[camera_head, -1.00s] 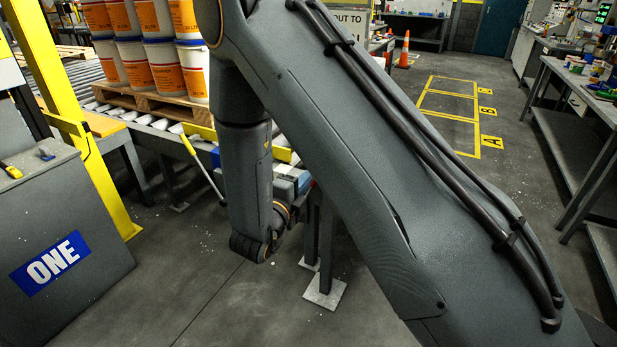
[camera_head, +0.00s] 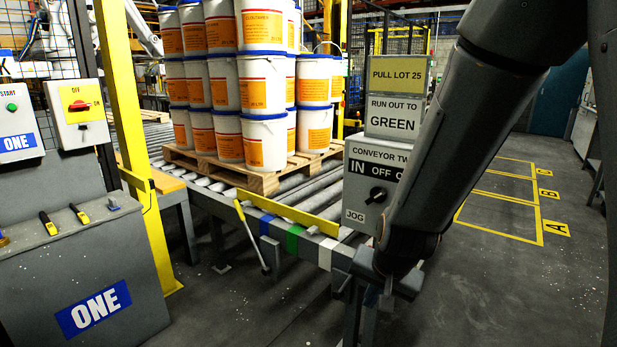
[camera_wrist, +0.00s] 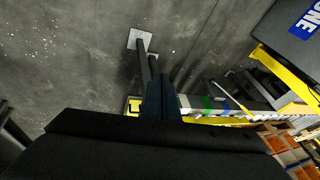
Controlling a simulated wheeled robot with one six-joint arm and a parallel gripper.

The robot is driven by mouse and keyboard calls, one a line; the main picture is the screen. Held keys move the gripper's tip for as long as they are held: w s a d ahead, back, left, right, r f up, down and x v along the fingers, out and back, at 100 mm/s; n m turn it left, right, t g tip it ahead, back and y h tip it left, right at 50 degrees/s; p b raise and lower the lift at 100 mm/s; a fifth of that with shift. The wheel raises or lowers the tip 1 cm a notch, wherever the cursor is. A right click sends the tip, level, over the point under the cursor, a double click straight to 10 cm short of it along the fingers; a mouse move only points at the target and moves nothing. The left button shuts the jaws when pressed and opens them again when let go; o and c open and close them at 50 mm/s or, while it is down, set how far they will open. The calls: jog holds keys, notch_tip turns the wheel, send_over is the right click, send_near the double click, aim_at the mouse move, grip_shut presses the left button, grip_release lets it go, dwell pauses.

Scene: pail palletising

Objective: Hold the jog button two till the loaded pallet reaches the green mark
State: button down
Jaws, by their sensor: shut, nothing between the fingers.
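The loaded pallet (camera_head: 265,182) stands on the conveyor rollers, stacked with white pails (camera_head: 264,143) with orange labels. Its near corner lies behind and left of the green mark (camera_head: 293,238) on the conveyor's side rail; the mark also shows in the wrist view (camera_wrist: 206,102). The conveyor two control box (camera_head: 362,180) has a black selector knob and a JOG label low on its left. My arm covers its right side, and I see no jog button there. My gripper (camera_wrist: 162,92) is shut and empty in the wrist view, pointing toward the conveyor end; whether it touches anything is unclear.
Blue (camera_head: 266,224) and white (camera_head: 325,253) marks flank the green one. A yellow bar (camera_head: 290,213) runs along the near conveyor side. A grey cabinet (camera_head: 75,265) labelled ONE and a yellow post (camera_head: 135,130) stand left. Floor on the right is open, with yellow-lined bays (camera_head: 505,195).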

jog(key=s+d+r+n+g, duration=0.2)
jog(key=s+d+n+g, duration=0.2)
jog(key=s, duration=0.9)
jog(key=shift+s+d+n+h, duration=0.15)
jog(key=shift+d+n+h, duration=0.15)
jog(key=shift+d+n, duration=0.55)
